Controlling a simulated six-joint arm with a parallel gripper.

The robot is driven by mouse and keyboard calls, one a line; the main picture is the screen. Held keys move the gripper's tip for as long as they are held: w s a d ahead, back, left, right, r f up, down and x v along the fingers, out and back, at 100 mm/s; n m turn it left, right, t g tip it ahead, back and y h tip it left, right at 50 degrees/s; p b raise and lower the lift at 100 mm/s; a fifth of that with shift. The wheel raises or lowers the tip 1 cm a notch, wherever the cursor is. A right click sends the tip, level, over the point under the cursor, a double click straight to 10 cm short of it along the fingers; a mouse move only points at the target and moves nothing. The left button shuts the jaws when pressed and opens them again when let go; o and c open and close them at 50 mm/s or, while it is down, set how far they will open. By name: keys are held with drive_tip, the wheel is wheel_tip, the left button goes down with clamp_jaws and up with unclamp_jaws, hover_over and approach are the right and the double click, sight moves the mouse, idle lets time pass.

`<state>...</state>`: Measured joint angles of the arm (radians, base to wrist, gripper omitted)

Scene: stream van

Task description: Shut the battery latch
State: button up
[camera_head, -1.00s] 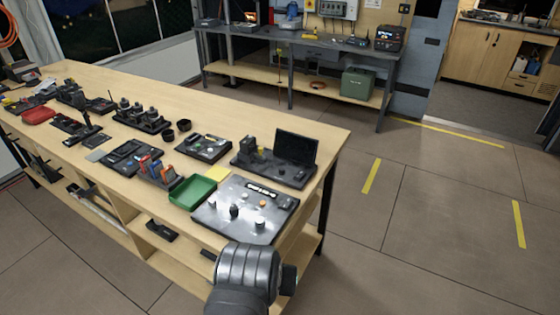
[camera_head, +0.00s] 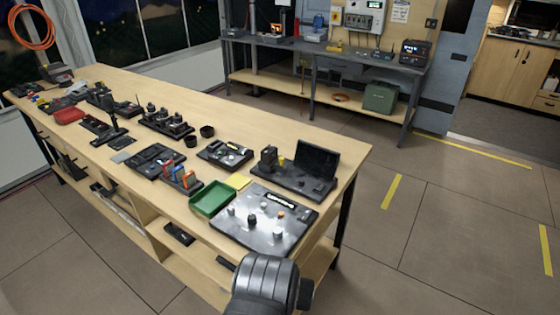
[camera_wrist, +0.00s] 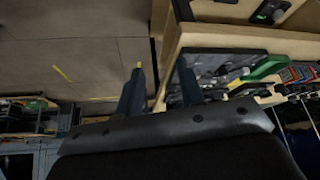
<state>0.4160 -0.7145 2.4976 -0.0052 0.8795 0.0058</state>
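I cannot pick out the battery latch for certain. A dark station (camera_head: 290,180) on the bench's right end carries a small upright black block (camera_head: 268,158), a yellow piece (camera_head: 281,161) and a raised dark panel (camera_head: 317,162); any latch there is too small to tell. My gripper (camera_wrist: 160,68) shows in the wrist view with its two fingers apart and nothing between them. It appears off the bench's edge, touching nothing. In the head view only my arm shows at the bottom, and the fingers are hidden.
A grey metal panel with knobs (camera_head: 262,232) lies at the bench's near right corner, beside a green tray (camera_head: 211,199). Other stations, two black cups and a red tray (camera_head: 69,116) stand farther left on the wooden bench (camera_head: 215,121). Floor to the right is clear.

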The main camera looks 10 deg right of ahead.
drive_tip(key=c, duration=0.3)
drive_tip(key=shift+w+d+r, duration=0.2)
drive_tip(key=shift+w, duration=0.05)
clamp_jaws()
drive_tip(key=w+d+r+m+t, duration=0.1)
drive_tip(key=w+d+r+m, duration=0.15)
drive_tip(key=w, duration=0.65)
drive_tip(key=w+d+r+m, duration=0.1)
drive_tip(key=w+d, duration=0.3)
drive_tip(key=w, duration=0.5)
drive_tip(key=w+d+r+m+t, duration=0.1)
drive_tip(key=w+d+m, duration=0.15)
drive_tip(key=w, duration=0.75)
drive_tip(key=w+d+f, duration=0.2)
drive_tip(key=w+f, duration=0.1)
drive_tip(key=w, duration=0.7)
drive_tip(key=shift+m+y, duration=0.3)
